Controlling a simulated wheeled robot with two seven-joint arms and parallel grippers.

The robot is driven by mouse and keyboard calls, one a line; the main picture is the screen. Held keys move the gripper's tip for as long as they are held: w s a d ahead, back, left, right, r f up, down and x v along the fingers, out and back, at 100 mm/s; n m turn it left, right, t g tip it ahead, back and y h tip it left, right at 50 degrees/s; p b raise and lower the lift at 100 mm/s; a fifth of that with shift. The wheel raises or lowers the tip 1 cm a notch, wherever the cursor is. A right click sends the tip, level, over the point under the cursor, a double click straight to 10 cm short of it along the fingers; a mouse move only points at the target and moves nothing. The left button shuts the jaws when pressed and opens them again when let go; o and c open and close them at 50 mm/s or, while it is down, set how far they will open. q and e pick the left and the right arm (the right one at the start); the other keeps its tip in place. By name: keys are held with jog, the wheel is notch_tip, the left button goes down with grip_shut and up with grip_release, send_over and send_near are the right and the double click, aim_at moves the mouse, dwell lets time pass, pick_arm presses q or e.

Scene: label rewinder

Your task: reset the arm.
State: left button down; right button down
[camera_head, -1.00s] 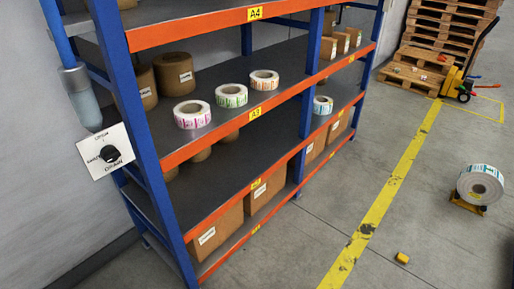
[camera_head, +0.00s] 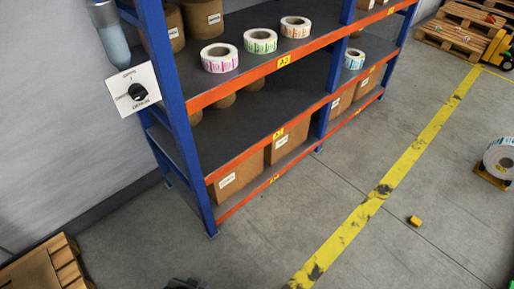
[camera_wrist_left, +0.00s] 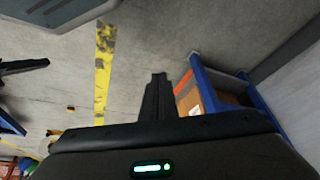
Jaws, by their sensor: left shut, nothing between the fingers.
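My left gripper (camera_head: 186,284) just shows at the bottom edge of the head view, low over the bare floor. In the left wrist view its dark fingers (camera_wrist_left: 158,95) are together, with nothing between them. They are apart from the blue and orange shelf, which stands to their right in that view.
The shelf rack (camera_head: 178,75) holds label rolls (camera_head: 219,58) and cartons. A switch plate (camera_head: 135,89) hangs on its left post. A wooden pallet (camera_head: 40,268) lies bottom left. A roll on a stand (camera_head: 500,160) is at right. Floor beside the yellow line is mostly clear.

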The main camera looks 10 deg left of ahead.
pick_arm(q)
notch_tip(320, 180, down, 19)
jog(key=s+d+t+h, duration=0.1)
jog(key=s+d+t, duration=0.1)
jog(key=d, duration=0.1)
jog(key=shift+s, duration=0.3)
jog(key=shift+f, duration=0.1)
dwell(0.7)
